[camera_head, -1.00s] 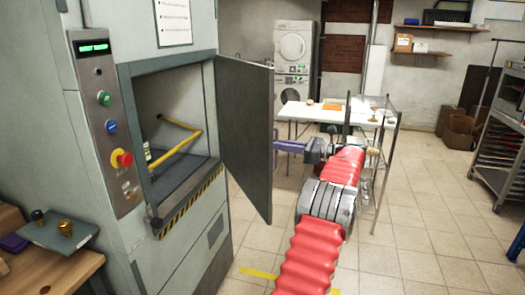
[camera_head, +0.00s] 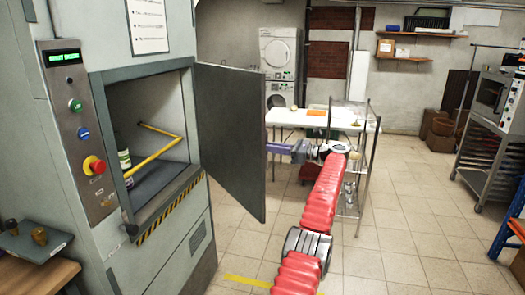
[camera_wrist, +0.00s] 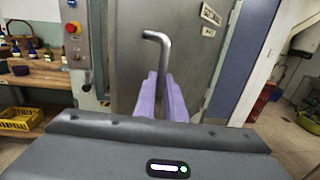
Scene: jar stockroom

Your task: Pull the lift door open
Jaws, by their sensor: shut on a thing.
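The grey lift door (camera_head: 230,135) stands wide open, swung out from the lift cabinet (camera_head: 165,255) to the right of its opening. In the wrist view, the door (camera_wrist: 185,75) fills the middle, with its bent metal handle (camera_wrist: 158,42) in front. My gripper (camera_wrist: 160,85) has its purple fingers shut on the handle. In the head view, my gripper (camera_head: 272,148) reaches the far face of the door from the right, and the door hides the handle there. A jar (camera_head: 124,162) stands inside the lift behind a yellow bar (camera_head: 162,142).
A control panel (camera_head: 78,130) with a red stop button (camera_head: 94,165) is left of the opening. A wire rack (camera_head: 368,150) and white table (camera_head: 290,118) stand behind my arm. A tray rack (camera_head: 490,150) is at the right. Tiled floor (camera_head: 400,255) is clear in front.

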